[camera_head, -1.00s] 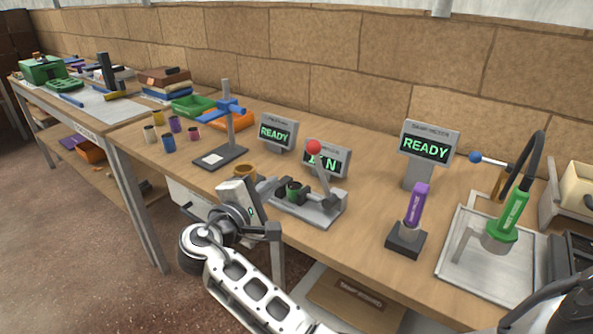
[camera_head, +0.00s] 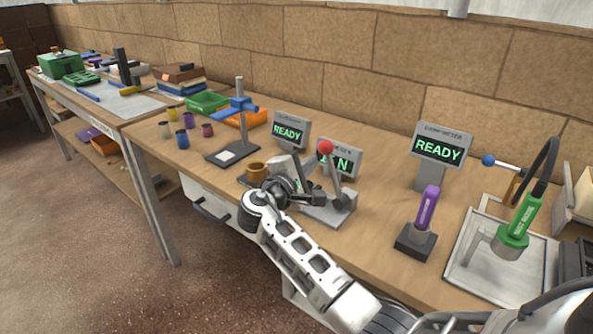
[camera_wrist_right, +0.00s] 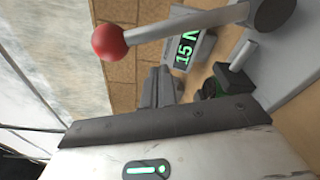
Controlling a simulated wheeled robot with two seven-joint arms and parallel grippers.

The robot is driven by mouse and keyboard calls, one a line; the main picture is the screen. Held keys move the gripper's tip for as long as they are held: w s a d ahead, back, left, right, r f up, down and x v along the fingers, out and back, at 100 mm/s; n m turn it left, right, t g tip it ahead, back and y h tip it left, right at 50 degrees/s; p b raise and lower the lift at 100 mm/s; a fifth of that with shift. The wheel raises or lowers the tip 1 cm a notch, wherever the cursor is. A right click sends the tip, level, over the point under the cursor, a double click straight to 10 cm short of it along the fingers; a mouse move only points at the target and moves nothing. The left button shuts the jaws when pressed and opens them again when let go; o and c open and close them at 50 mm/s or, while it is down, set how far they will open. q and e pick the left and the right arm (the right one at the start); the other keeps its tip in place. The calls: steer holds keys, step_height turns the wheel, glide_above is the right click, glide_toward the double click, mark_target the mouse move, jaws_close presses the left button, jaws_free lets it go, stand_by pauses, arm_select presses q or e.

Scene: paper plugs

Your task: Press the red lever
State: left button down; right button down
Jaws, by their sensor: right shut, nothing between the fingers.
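The red lever has a red ball (camera_head: 326,147) on a grey stem that stands tilted on a grey press fixture (camera_head: 332,214). In the right wrist view the red ball (camera_wrist_right: 110,42) is at upper left, its grey stem running right to a dark pivot. My right gripper (camera_head: 318,199) is at the front left of the fixture, below the ball, and hides part of it. Its grey fingers (camera_wrist_right: 160,87) are shut and empty, apart from the ball in the wrist view. A black and green part (camera_wrist_right: 222,84) of the fixture shows beside them. My left gripper is out of view.
A brown ring (camera_head: 257,171) is left of the gripper. A purple-handled tool (camera_head: 428,208) and a green tool (camera_head: 522,215) stand to the right.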

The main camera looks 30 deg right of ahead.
mark_target(334, 174)
steer(key=shift+s+d+r+p, duration=0.1)
steer(key=shift+s+r+p, duration=0.15)
steer(key=shift+s, duration=0.55)
steer(key=shift+s+d+r+p, duration=0.15)
steer(key=shift+s+r, duration=0.2)
steer(key=shift+s, duration=0.4)
steer(key=shift+a, duration=0.1)
